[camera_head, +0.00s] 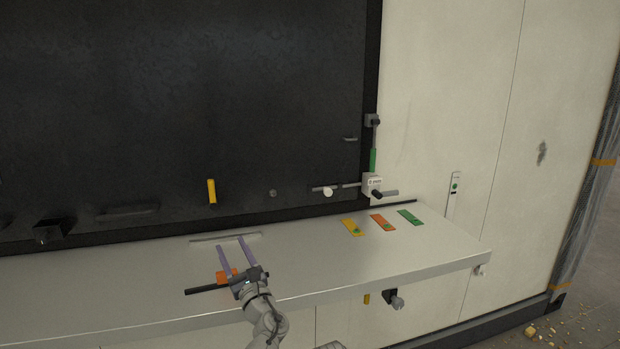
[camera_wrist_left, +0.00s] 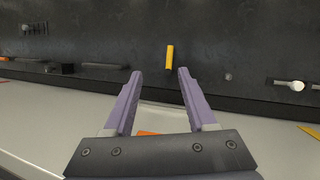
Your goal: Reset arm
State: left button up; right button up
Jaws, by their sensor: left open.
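My left gripper (camera_head: 233,251) is above the light grey counter (camera_head: 330,262), its two purple fingers pointing toward the dark back panel. It is open, with nothing between the fingers; they also show wide apart in the left wrist view (camera_wrist_left: 158,90). An orange object (camera_head: 222,277) lies by the base of the fingers, partly hidden by the gripper; a bit of it shows in the left wrist view (camera_wrist_left: 148,133). A yellow piece (camera_head: 212,191) is upright on the dark panel, ahead of the gripper. My right gripper does not show.
Yellow (camera_head: 352,227), orange (camera_head: 383,222) and green (camera_head: 410,217) cards lie on the counter at the right. A fixture with a white-and-grey block (camera_head: 372,183) and a green part (camera_head: 373,160) is at the panel's right edge. The counter's left part is clear.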

pick_arm(q)
jog(key=s+a+f+n+g+h, duration=0.1)
jog(key=s+f+n+g, duration=0.4)
jog(key=f+n, duration=0.3)
jog(key=s+a+f+n+g+h, duration=0.1)
jog(key=s+f+n+g, duration=0.45)
jog(key=f+n, duration=0.3)
jog(key=s+d+f+n+g+h, duration=0.7)
jog(key=s+d+f, duration=0.5)
jog(key=s+d, duration=0.3)
jog(key=shift+s+f+g+h, duration=0.25)
jog(key=shift+g+h, duration=0.3)
jog(key=shift+h, duration=0.15)
jog(key=shift+d, duration=0.1)
